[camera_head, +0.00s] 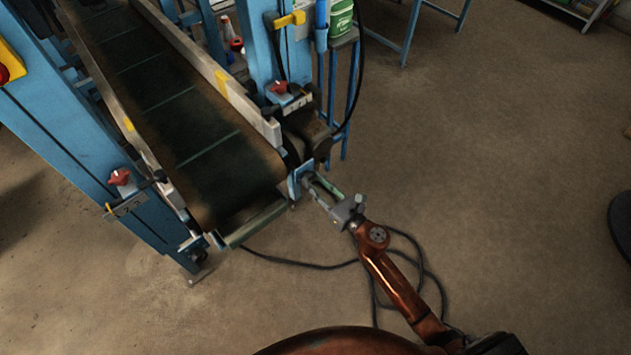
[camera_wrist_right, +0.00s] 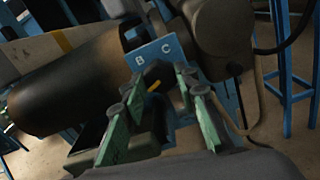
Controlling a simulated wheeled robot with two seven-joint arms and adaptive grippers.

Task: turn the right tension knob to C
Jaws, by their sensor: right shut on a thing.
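The right tension knob (camera_wrist_right: 156,75) is dark with a yellow pointer mark, and sits below a blue plate (camera_wrist_right: 150,53) lettered B and C. The yellow mark slants up to the right, roughly toward the C side. Any further letter is hidden behind the fingers. In the head view the blue plate (camera_head: 297,181) shows at the right front corner of the conveyor. My right gripper (camera_head: 312,182) reaches it from the lower right; its green fingers (camera_wrist_right: 158,84) are shut on the knob, one on each side. My left gripper is out of view.
The conveyor belt (camera_head: 180,110) lies left of the gripper. Red knobs stand on the left post (camera_head: 120,177) and right post (camera_head: 279,88). A black cable (camera_head: 300,264) loops on the floor beneath my right arm. The floor to the right is mostly clear.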

